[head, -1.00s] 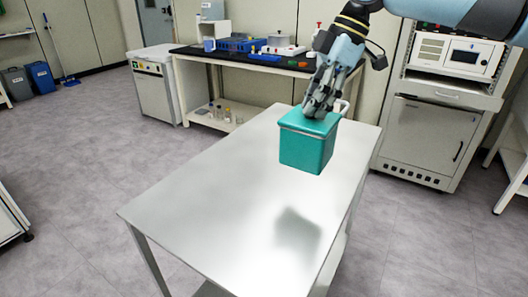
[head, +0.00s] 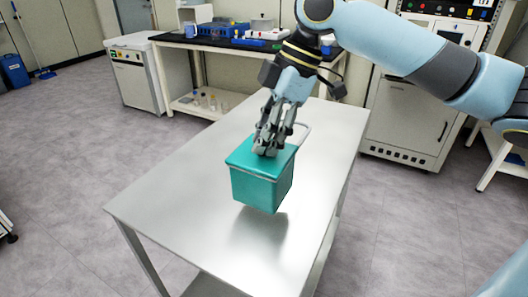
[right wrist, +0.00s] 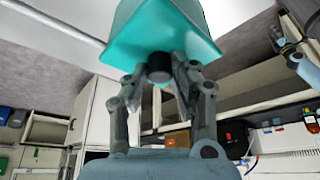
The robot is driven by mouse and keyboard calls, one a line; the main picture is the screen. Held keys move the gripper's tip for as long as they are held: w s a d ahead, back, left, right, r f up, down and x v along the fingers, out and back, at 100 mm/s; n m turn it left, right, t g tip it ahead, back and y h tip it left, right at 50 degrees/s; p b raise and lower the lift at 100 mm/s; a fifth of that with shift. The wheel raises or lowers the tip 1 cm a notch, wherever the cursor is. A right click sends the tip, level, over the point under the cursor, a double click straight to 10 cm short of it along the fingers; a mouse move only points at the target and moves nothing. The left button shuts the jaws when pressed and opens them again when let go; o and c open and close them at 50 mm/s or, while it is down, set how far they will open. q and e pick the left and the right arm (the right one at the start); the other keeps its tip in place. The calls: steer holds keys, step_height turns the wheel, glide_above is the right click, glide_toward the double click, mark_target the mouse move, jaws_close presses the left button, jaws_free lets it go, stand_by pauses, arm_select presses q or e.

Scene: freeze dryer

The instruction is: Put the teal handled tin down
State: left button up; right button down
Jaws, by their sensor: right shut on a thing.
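In the right wrist view the tin (right wrist: 165,35) fills the top middle, between and beyond the fingers of the gripper (right wrist: 160,75).
The steel table is otherwise bare, with free room around the tin. A black-topped bench (head: 222,41) with blue racks and small items stands behind. A white cabinet machine (head: 410,118) stands at the back right.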

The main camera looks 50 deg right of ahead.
mark_target(264, 158)
steer(key=shift+a+f, duration=0.25)
steer(key=shift+f, duration=0.15)
step_height(264, 158, down, 4)
steer(key=shift+r, duration=0.25)
steer(key=c, duration=1.1)
jaws_free()
steer(key=shift+f, duration=0.1)
